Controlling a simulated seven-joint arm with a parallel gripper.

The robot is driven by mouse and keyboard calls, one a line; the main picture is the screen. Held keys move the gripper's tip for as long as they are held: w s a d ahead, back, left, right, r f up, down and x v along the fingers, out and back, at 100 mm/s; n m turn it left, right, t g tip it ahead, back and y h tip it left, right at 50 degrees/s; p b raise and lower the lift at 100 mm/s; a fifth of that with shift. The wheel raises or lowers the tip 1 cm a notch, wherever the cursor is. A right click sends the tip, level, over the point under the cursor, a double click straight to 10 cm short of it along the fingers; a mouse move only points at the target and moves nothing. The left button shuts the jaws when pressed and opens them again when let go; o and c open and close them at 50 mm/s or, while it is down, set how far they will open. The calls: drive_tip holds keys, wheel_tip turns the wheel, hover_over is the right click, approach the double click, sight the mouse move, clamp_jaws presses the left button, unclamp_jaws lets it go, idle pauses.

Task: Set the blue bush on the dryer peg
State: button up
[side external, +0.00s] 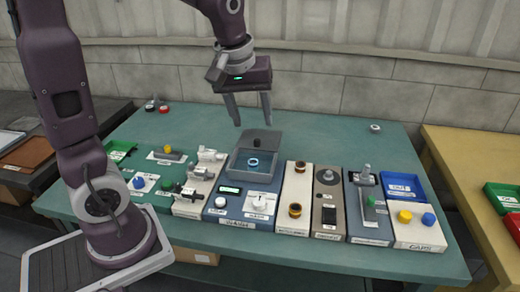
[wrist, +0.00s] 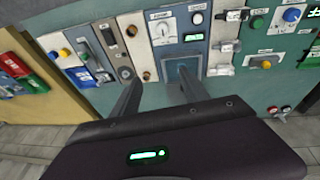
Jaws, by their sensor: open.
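A small blue ring, which looks like the blue bush (side external: 253,162), sits inside an open grey box (side external: 236,166) at the back of a blue-grey unit with a display and a dial. I cannot tell whether it is around a peg, and no peg clearly labelled as the dryer's is readable. My gripper (side external: 252,122) is open and empty, pointing down above and behind the box, clear of it. In the wrist view, the box (wrist: 171,72) lies just beyond my open fingers (wrist: 158,80), and the ring is not clear there.
The unit's dial (side external: 260,203) stands in front of the box. A cream strip (side external: 296,185) with dark-centred rings is to its right, and valve fittings (side external: 199,172) are to its left. A blue tray (side external: 403,187) and caps (side external: 428,218) are farther right. The green table's back is mostly clear.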

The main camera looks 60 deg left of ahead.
drive_tip(key=w+a+f+n+g+y, duration=0.1)
drive_tip(key=w+a+f+n+g, duration=0.1)
drive_tip(key=w+a+f+n, duration=0.45)
drive_tip(key=n+g+y, duration=0.1)
drive_tip(key=n, duration=0.1)
hover_over(255, 167)
wheel_tip(255, 167, down, 11)
drive_tip(key=shift+d+f+x, duration=0.1)
drive_tip(key=shift+d+x, duration=0.2)
drive_tip(key=shift+x, duration=1.15)
drive_tip(key=shift+d+f+x, duration=0.1)
drive_tip(key=shift+d+x, duration=0.15)
drive_tip(key=shift+x, duration=1.2)
drive_tip(key=shift+d+f+x, duration=0.1)
drive_tip(key=shift+d+x, duration=0.2)
drive_tip(key=shift+x, duration=1.15)
drive_tip(key=shift+w+r, duration=0.1)
clamp_jaws()
drive_tip(key=shift+r, duration=0.1)
